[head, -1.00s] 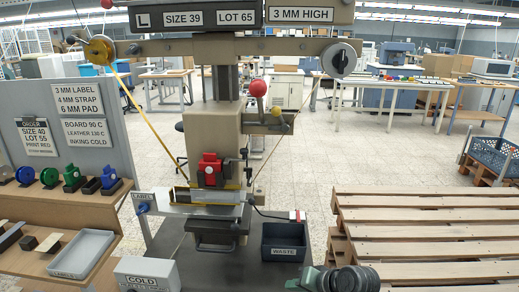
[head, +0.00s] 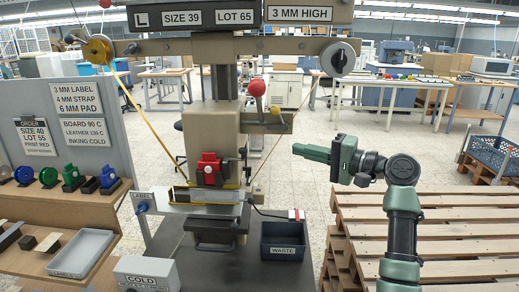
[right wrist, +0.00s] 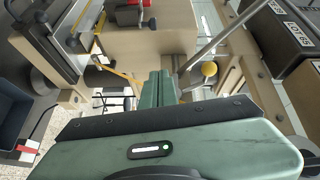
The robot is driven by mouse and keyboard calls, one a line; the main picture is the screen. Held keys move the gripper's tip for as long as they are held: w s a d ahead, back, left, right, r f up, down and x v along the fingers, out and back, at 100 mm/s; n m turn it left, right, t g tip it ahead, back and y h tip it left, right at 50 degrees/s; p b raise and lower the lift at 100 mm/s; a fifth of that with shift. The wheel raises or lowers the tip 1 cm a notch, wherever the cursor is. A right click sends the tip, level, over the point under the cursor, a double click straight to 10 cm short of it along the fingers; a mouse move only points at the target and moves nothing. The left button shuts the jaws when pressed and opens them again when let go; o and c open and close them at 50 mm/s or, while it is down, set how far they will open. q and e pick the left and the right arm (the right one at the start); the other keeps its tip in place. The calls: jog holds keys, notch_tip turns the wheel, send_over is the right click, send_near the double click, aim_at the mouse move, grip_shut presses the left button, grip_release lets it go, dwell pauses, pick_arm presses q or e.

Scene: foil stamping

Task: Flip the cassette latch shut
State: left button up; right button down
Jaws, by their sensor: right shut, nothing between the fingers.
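The foil press (head: 227,120) stands in the middle of the head view. Its red cassette (head: 208,168) sits low on the press head, above the yellow-edged plate. Small dark knobs (head: 243,153) project at the head's right side; I cannot tell which part is the cassette latch or how it stands. The red part also shows at the top of the right wrist view (right wrist: 128,14). My right gripper (head: 306,152) is shut and empty, pointing left toward the press, apart from it to the right. Its green fingers also show in the right wrist view (right wrist: 160,85).
A lever with a red ball (head: 256,88) and a yellow knob (head: 277,109) projects from the press's right side. A waste bin (head: 284,251) stands at lower right, a COLD box (head: 146,272) at lower left. Pallets (head: 460,230) lie right of the press.

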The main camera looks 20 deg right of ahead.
pick_arm(q)
notch_tip(320, 180, up, 6)
jog(key=p, duration=0.6)
pick_arm(e)
jog(key=w+a, duration=0.5)
jog(key=a, duration=0.5)
jog(key=shift+w+f, duration=0.35)
jog(key=shift+f, duration=0.1)
jog(key=shift+w, duration=0.1)
pick_arm(q)
jog(key=shift+a, duration=0.1)
